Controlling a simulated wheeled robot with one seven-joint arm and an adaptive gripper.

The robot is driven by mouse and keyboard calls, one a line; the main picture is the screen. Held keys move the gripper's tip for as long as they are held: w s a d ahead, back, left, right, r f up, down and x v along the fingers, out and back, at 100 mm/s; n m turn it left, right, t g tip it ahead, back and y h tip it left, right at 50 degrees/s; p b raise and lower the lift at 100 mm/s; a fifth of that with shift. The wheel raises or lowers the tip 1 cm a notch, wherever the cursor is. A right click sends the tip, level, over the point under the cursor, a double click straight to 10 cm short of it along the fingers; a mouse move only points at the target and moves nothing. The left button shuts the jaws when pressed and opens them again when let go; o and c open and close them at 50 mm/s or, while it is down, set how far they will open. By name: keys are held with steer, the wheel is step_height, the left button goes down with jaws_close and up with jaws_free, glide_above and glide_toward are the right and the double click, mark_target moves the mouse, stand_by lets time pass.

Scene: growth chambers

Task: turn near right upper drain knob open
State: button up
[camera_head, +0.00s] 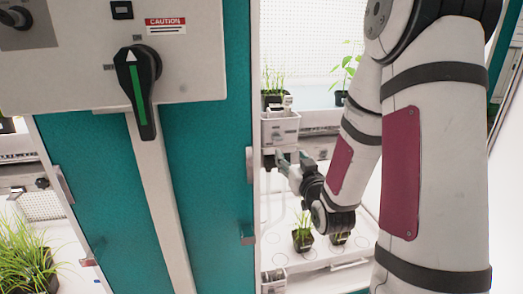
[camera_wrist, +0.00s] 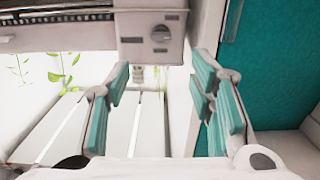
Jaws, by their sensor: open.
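In the wrist view a round grey knob (camera_wrist: 161,34) sits on the front of a pale box (camera_wrist: 130,45), with a small label beside it. A short pipe fitting (camera_wrist: 139,76) hangs under the box. My gripper (camera_wrist: 160,66) is open and empty, its teal-padded fingers apart, with the knob above the gap between the fingertips in the picture. In the head view my gripper (camera_head: 284,161) is at the right chamber, just below a pale box (camera_head: 280,128). The knob cannot be made out clearly there, as the gripper is close in front.
A large black handle with a green stripe (camera_head: 139,88) is on the panel at upper left. A teal door post (camera_head: 236,120) stands left of my gripper. Potted plants (camera_head: 302,238) stand on the white tray below. A teal panel (camera_wrist: 272,70) is close on the right in the wrist view.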

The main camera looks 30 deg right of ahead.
mark_target(278, 139)
steer(key=x, duration=1.3)
steer(key=shift+w, duration=0.25)
steer(key=c, duration=1.2)
